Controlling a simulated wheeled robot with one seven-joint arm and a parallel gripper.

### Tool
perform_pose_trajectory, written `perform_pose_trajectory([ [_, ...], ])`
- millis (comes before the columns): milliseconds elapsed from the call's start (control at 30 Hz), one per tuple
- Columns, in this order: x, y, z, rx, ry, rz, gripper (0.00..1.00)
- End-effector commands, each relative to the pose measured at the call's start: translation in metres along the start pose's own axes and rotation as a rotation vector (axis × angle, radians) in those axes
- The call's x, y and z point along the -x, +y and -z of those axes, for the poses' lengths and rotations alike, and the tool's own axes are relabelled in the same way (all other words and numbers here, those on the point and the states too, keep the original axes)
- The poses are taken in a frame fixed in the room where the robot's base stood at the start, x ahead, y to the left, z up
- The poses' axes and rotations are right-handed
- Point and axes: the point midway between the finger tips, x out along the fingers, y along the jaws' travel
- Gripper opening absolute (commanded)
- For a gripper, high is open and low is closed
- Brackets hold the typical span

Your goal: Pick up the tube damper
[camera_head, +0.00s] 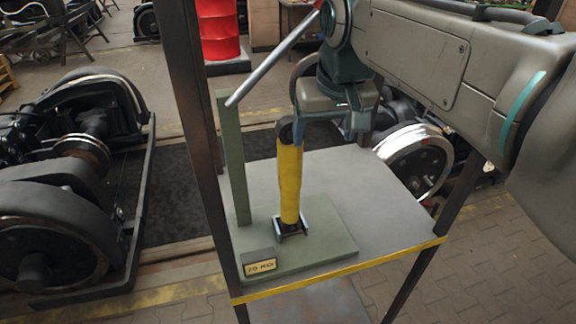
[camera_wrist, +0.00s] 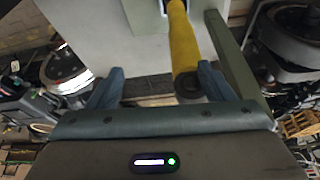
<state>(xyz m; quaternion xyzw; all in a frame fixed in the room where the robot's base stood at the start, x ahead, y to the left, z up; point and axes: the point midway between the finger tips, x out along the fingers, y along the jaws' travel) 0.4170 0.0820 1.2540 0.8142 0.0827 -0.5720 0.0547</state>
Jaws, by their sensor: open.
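The tube damper (camera_head: 290,185) is a yellow cylinder with dark ends. It stands upright, its lower end in a small metal bracket (camera_head: 292,228) on a green base plate (camera_head: 325,243). My gripper (camera_head: 325,128) is open, close to the damper's top end. In the wrist view, the yellow damper (camera_wrist: 183,40) shows between the open fingers of my gripper (camera_wrist: 161,72), much nearer the right finger. Whether that finger touches it I cannot tell. The damper's top in the head view is partly behind my gripper.
A green post (camera_head: 233,160) rises from the plate beside the damper; a grey rod (camera_head: 275,52) slants above it. The grey table (camera_head: 385,195) has a yellow front edge and dark uprights (camera_head: 190,90). Wheeled bogies (camera_head: 60,190) stand on both sides. A red drum (camera_head: 218,30) is behind.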

Motion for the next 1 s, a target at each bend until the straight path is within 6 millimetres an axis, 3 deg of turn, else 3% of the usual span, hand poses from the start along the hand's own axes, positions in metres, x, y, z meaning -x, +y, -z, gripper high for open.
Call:
perform_pose_trajectory([
  [33, 0.023, -0.011, 0.020, 0.023, 0.012, 0.007, 0.75],
  [100, 0.042, -0.021, 0.038, 0.043, 0.023, 0.014, 0.75],
  [200, 0.062, -0.033, 0.055, 0.065, 0.035, 0.021, 0.75],
  [333, 0.074, -0.041, 0.065, 0.080, 0.042, 0.025, 0.75],
  [467, 0.062, -0.043, 0.067, 0.083, 0.042, 0.026, 0.75],
  [800, 0.001, -0.045, 0.069, 0.083, 0.042, 0.026, 0.75],
  [1000, -0.012, -0.044, 0.069, 0.082, 0.045, 0.026, 0.75],
])
